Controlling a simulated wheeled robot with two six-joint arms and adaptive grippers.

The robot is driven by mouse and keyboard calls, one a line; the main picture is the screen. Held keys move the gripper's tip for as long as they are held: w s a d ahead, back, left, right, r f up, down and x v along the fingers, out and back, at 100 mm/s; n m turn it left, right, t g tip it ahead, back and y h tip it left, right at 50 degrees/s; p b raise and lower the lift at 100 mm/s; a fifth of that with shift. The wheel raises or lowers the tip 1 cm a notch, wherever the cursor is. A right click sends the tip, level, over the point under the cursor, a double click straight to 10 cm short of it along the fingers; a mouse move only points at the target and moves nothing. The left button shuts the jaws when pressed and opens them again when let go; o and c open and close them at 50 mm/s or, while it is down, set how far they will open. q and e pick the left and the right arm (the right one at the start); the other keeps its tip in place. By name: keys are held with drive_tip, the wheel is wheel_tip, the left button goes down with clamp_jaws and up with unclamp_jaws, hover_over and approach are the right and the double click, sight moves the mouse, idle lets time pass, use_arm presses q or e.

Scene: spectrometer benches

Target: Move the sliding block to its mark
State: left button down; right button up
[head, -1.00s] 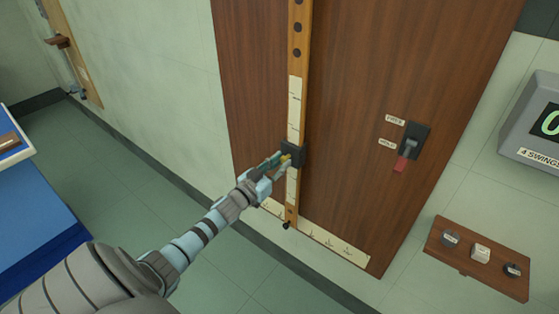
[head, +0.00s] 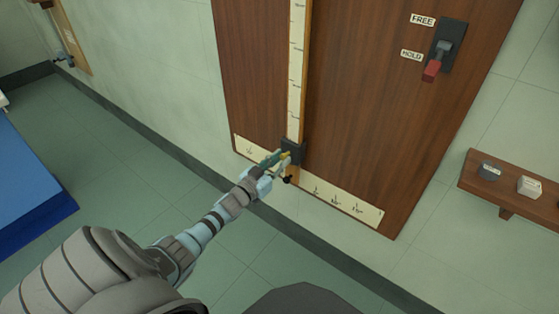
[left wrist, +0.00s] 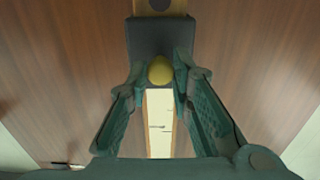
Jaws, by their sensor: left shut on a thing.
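The sliding block (head: 292,151) is dark grey and sits around the upright wooden rod, near its lower end. The block (left wrist: 160,42) has a yellow knob (left wrist: 160,70) on its front. My left gripper (head: 282,158) reaches it from the lower left. In the left wrist view my left gripper (left wrist: 160,76) has its fingertips on both sides of the knob, shut on it. A pale scale strip (head: 297,70) with ticks runs up the rod above the block. I cannot tell which tick is the mark. My right gripper is not in view.
A red-tipped lever (head: 433,70) points down at the HOLD label on the brown board (head: 370,110). A horizontal scale (head: 345,201) runs along the board's bottom. A wooden shelf (head: 510,188) with small items is at right. A blue bench (head: 35,185) stands at left.

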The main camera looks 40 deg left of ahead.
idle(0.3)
use_arm(q)
drive_tip(key=c, duration=1.4)
unclamp_jaws()
drive_tip(key=s, duration=1.2)
drive_tip(key=shift+d, duration=0.1)
